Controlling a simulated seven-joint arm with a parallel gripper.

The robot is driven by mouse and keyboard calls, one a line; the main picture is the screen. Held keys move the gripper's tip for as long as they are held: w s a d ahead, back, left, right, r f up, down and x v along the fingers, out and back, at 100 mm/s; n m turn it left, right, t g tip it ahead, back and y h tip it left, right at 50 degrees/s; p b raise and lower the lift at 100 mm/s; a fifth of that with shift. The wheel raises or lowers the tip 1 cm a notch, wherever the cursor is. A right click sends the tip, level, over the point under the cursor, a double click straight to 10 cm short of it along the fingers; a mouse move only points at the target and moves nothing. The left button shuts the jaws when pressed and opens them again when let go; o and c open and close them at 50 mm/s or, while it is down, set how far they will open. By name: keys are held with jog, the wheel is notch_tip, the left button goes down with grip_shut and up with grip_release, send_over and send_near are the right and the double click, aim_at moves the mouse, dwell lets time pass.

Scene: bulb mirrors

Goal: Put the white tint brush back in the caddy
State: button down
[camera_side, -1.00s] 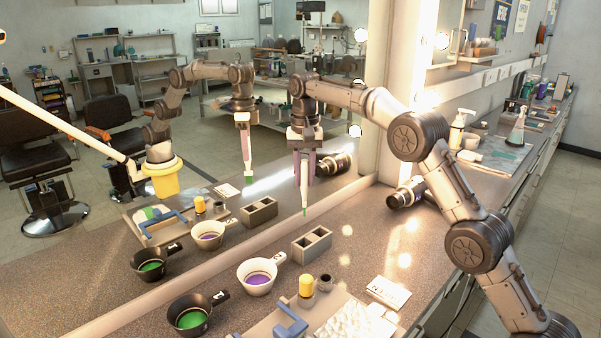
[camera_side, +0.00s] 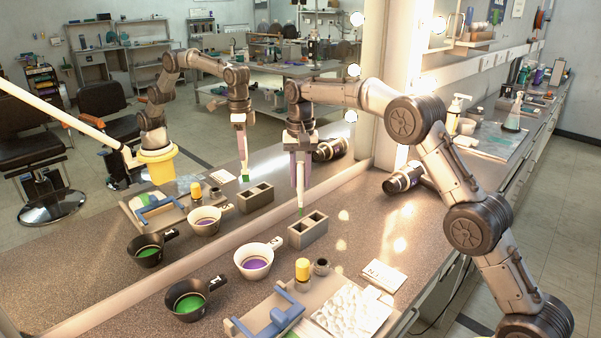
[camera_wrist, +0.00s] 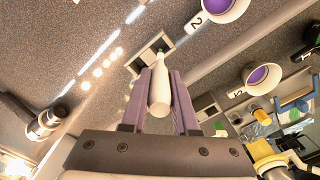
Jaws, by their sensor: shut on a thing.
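My gripper (camera_side: 300,182) is shut on the white tint brush (camera_wrist: 159,92), which hangs upright with its green tip down. In the side view the brush's green tip (camera_side: 301,210) is at the back left part of the caddy's top. The caddy (camera_side: 318,234) is a grey block with two square openings, standing on the counter near the mirror. In the wrist view the tip overlaps the caddy (camera_wrist: 134,66). I cannot tell whether the tip is just above an opening or slightly inside it. The fingers hide part of the brush in the side view.
A white bowl (camera_side: 247,250) with purple tint and a black bowl (camera_side: 177,311) with green tint stand front left. A tray (camera_side: 310,295) with a blue holder is in front. A dark cylinder (camera_side: 402,180) lies behind right. The mirror doubles everything at left.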

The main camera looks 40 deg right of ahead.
aim_at(300, 200)
jog(key=shift+f, duration=4.45)
jog(key=shift+c, duration=0.6)
grip_release()
jog(key=shift+r, duration=0.15)
jog(key=shift+r, duration=3.4)
